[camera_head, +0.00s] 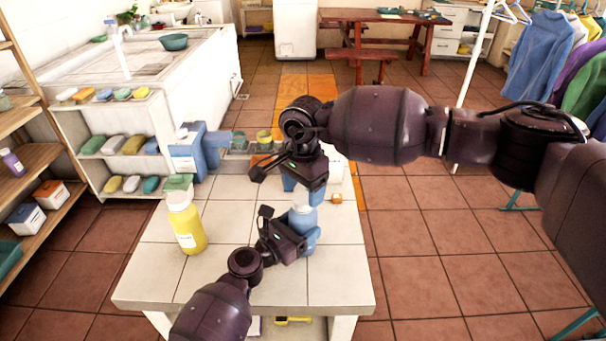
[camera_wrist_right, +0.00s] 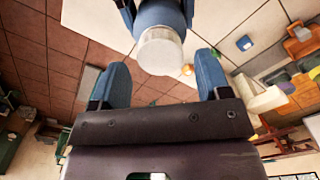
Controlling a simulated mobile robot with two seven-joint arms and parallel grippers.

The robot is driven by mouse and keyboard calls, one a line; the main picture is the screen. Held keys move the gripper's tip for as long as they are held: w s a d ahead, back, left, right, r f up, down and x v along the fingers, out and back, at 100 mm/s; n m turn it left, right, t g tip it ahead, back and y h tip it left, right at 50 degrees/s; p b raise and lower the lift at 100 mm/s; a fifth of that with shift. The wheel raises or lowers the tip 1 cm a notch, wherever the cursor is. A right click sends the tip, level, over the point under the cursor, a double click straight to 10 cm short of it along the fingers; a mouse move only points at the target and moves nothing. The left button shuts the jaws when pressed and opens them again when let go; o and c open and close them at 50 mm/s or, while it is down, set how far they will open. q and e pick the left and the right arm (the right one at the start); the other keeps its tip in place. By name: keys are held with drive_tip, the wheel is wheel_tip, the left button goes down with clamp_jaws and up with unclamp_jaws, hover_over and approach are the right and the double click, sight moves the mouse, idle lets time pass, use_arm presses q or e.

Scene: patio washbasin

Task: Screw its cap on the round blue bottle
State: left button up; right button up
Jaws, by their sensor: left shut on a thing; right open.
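The round blue bottle (camera_head: 305,227) stands upright near the right edge of the tiled table. My left gripper (camera_head: 293,236) is shut around its side.
A yellow bottle (camera_head: 187,225) stands at the left on the tiled table (camera_head: 150,275). A small orange item (camera_head: 336,199) lies right of the blue bottle. The table's front is clear.

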drive_tip(key=shift+f, duration=1.2)
drive_tip(key=c, duration=0.9)
drive_tip(key=m, duration=0.6)
drive_tip(key=shift+c, duration=0.2)
drive_tip(key=m, duration=0.5)
drive_tip(key=o, duration=1)
drive_tip(key=shift+r, duration=0.1)
drive_tip(key=shift+r, duration=2.15)
